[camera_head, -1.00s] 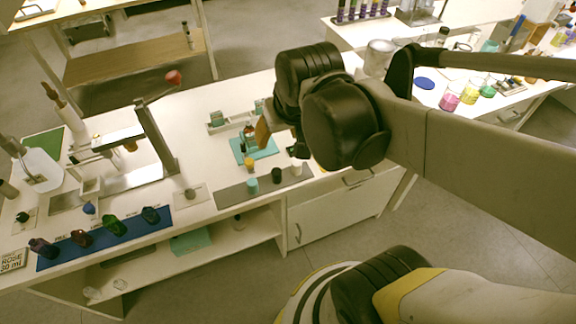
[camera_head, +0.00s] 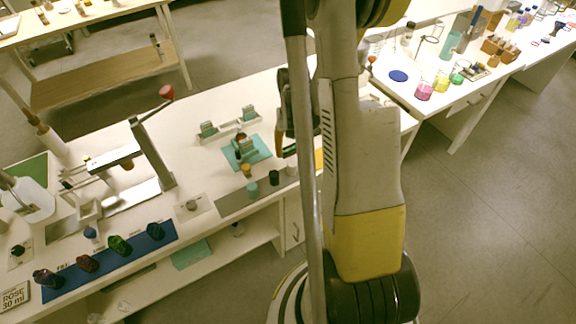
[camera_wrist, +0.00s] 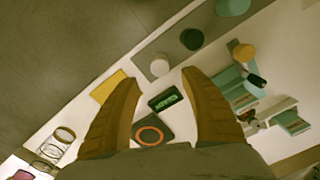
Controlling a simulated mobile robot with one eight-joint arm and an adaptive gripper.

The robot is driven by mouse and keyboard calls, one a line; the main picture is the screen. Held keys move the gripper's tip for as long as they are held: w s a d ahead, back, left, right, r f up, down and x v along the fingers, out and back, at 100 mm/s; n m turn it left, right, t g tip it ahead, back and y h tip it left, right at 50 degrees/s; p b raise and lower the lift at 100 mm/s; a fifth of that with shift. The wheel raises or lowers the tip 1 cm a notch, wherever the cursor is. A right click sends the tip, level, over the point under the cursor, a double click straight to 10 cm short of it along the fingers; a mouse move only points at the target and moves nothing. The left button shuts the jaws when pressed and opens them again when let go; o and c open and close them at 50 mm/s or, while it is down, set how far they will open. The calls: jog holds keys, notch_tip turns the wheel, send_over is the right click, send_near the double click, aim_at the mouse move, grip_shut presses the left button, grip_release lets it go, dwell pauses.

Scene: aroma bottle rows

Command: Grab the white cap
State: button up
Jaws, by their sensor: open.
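The white cap (camera_wrist: 159,67) stands on a grey strip (camera_wrist: 150,50) in the wrist view, just beyond and between my fingertips. In the head view the white cap (camera_head: 291,170) is at the right end of the cap row, partly hidden by my arm. My gripper (camera_wrist: 156,78) is open and empty, with a brown finger on each side. In the head view my gripper (camera_head: 284,145) hangs above the bench near the white cap, mostly hidden behind my arm.
A dark cap (camera_wrist: 192,38) and a teal cap (camera_wrist: 232,6) stand in the same row. A yellow square (camera_wrist: 108,87) lies near the left finger. A dark device with an orange ring (camera_wrist: 151,134) lies below, between the fingers.

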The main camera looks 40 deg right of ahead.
aim_at(292, 163)
notch_tip(292, 163, down, 3)
jog(key=shift+f+b, duration=0.15)
jog(key=shift+b, duration=0.3)
notch_tip(292, 163, down, 6)
jog(key=b, duration=0.2)
jog(key=shift+s+a+r+b, duration=0.15)
jog(key=shift+r+b, duration=0.1)
jog(key=shift+b, duration=0.15)
jog(key=shift+r, duration=0.1)
jog(key=c, duration=0.9)
